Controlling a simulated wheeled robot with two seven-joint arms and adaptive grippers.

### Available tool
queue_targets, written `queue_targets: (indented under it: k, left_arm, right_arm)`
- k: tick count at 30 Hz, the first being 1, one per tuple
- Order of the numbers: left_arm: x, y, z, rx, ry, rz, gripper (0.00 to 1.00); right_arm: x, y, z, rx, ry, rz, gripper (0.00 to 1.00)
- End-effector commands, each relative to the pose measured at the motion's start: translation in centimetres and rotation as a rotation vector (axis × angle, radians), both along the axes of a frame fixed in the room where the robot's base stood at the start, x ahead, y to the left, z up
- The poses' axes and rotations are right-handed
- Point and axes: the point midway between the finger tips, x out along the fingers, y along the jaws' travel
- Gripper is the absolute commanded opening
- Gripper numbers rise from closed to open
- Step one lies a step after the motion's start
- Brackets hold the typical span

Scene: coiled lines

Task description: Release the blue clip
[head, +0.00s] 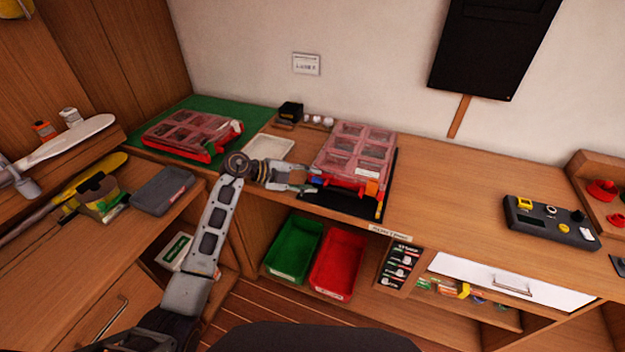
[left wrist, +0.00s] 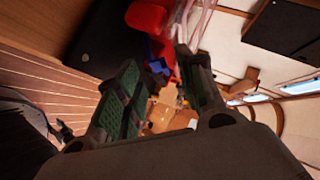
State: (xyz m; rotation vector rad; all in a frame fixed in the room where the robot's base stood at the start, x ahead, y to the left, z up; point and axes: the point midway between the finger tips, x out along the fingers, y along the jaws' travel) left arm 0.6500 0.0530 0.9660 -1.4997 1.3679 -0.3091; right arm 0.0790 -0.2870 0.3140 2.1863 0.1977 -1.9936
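The blue clip (head: 316,181) is a small blue piece on the front left of the right-hand organizer case (head: 352,152), which has a clear pinkish lid and a red front edge. My left gripper (head: 307,188) reaches in from the left, with its fingertips close to the clip. In the left wrist view, its two green-padded fingers (left wrist: 158,72) stand apart, and the blue clip (left wrist: 156,60) shows in the gap beyond them. I cannot tell whether a finger touches it. An orange clip (head: 371,188) sits at the case's front right. My right gripper is out of view.
A second case (head: 185,134) lies on a green mat at the left. A white tray (head: 270,148) is behind my left gripper. Green (head: 295,250) and red (head: 338,262) bins sit below the counter. The counter right of the case is clear up to a control box (head: 550,222).

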Motion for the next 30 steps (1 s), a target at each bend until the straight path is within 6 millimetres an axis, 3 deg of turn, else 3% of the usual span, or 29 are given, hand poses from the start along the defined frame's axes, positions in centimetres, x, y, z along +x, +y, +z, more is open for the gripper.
queue_targets:
  k: [6,17,26,30]
  left_arm:
    - [0.4,-1.1,-0.5,0.001,-0.002,-0.001,0.38]
    - [0.5,-1.3,-0.6,0.001,-0.002,0.000,0.38]
    - [0.5,-1.3,-0.6,0.001,-0.002,0.000,0.01]
    - [0.5,-1.3,-0.6,0.001,-0.002,0.000,0.00]
  right_arm:
    - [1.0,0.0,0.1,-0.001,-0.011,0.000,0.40]
    - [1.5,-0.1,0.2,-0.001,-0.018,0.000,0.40]
    - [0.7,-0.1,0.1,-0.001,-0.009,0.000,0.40]
    - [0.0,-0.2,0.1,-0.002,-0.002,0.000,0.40]
